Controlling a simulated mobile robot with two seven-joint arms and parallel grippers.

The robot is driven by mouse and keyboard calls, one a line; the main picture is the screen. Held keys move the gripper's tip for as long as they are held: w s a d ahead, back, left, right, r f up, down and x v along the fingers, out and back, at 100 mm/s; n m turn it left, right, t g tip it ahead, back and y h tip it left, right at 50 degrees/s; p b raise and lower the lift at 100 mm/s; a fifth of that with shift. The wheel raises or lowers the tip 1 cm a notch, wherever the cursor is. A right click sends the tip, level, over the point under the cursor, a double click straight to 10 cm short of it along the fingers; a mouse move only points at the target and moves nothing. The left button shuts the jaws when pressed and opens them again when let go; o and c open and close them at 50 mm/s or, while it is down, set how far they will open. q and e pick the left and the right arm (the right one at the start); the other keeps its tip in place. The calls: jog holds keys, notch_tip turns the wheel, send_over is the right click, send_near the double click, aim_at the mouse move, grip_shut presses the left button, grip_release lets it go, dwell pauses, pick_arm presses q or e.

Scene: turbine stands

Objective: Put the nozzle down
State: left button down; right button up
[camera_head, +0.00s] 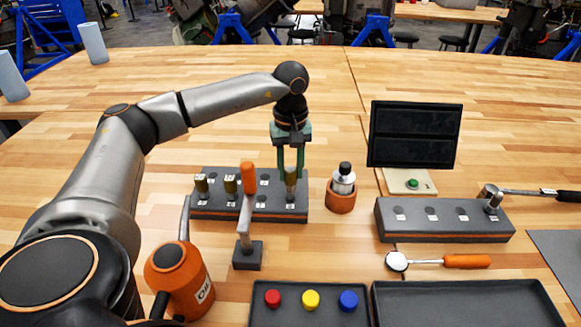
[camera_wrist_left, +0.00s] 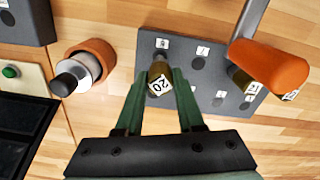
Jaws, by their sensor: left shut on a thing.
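My left gripper (camera_head: 290,172) is shut on a brass-coloured nozzle (camera_head: 291,186) at the right end of the dark grey nozzle rack (camera_head: 265,203). In the left wrist view the fingers (camera_wrist_left: 158,76) close around the nozzle (camera_wrist_left: 157,80), whose white label reads 20. The nozzle is roughly upright; I cannot tell whether its lower end is fully seated in a hole. Two other brass nozzles (camera_head: 201,184) stand at the left of the rack. My right gripper is not in view.
An orange-handled tool on a stand (camera_head: 247,210) is just in front of the rack. A round orange holder (camera_head: 341,197) with a metal part stands to its right. An oil can (camera_head: 180,275), a second rack (camera_head: 445,220), a screen (camera_head: 415,135) and trays (camera_head: 465,305) surround the area.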

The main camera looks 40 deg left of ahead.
pick_arm(q)
jog(key=c, duration=0.5)
grip_release()
notch_tip(320, 180, up, 13)
jog(key=shift+r, duration=0.2)
jog(key=shift+f, duration=0.1)
dwell(0.3)
